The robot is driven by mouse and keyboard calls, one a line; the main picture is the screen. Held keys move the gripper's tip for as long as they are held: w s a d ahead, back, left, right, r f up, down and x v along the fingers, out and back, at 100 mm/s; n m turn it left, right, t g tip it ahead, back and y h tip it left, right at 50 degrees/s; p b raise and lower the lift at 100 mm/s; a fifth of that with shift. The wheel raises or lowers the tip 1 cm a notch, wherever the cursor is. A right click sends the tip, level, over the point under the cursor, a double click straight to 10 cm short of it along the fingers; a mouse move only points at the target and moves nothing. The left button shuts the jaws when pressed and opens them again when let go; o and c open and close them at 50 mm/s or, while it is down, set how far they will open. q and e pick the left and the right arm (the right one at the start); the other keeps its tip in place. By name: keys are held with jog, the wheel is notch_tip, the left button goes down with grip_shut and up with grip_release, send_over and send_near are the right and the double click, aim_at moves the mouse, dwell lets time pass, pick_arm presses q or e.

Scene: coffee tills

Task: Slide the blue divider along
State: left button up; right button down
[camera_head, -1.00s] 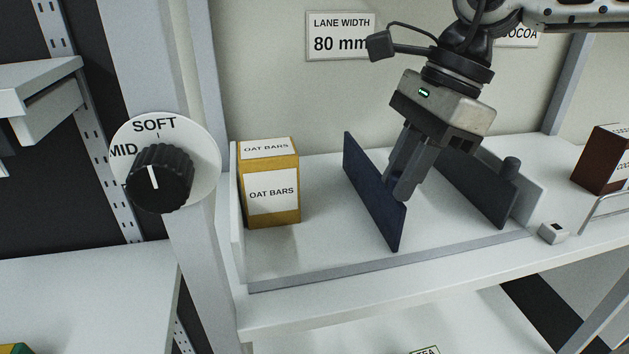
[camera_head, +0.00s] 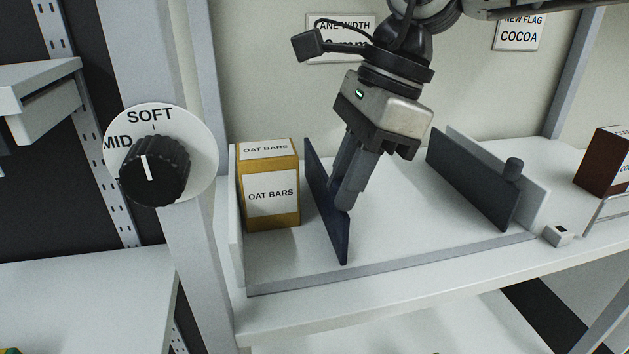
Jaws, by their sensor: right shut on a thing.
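The blue divider (camera_head: 322,205) stands upright on the white shelf, just right of the yellow oat bars box (camera_head: 270,190). A narrow strip of shelf shows between them at the front; at the back the gap looks very small. My right gripper (camera_head: 345,203) points down at the right side of the divider and is shut on it. The fingers hide part of the divider and where they grip it. My left gripper is not in view.
A dark grey divider (camera_head: 468,180) with a knob stands farther right, with clear shelf between. A low lip (camera_head: 390,266) runs along the front. A dial (camera_head: 155,172) on the left post points near SOFT. A brown box (camera_head: 605,165) is far right.

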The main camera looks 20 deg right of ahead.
jog(key=shift+w+a+r, duration=0.15)
jog(key=shift+a, duration=0.75)
jog(key=shift+w+a+r, duration=0.1)
jog(key=shift+w+a, duration=0.05)
jog(key=shift+a, duration=0.75)
jog(key=c, duration=1.2)
grip_release()
jog(key=shift+c, duration=0.2)
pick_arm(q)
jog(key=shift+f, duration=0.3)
pick_arm(e)
jog(key=shift+f, duration=0.1)
jog(key=shift+s+f, duration=0.1)
pick_arm(q)
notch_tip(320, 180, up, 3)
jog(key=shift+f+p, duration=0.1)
jog(key=shift+p, duration=0.85)
pick_arm(e)
jog(key=v, duration=1.6)
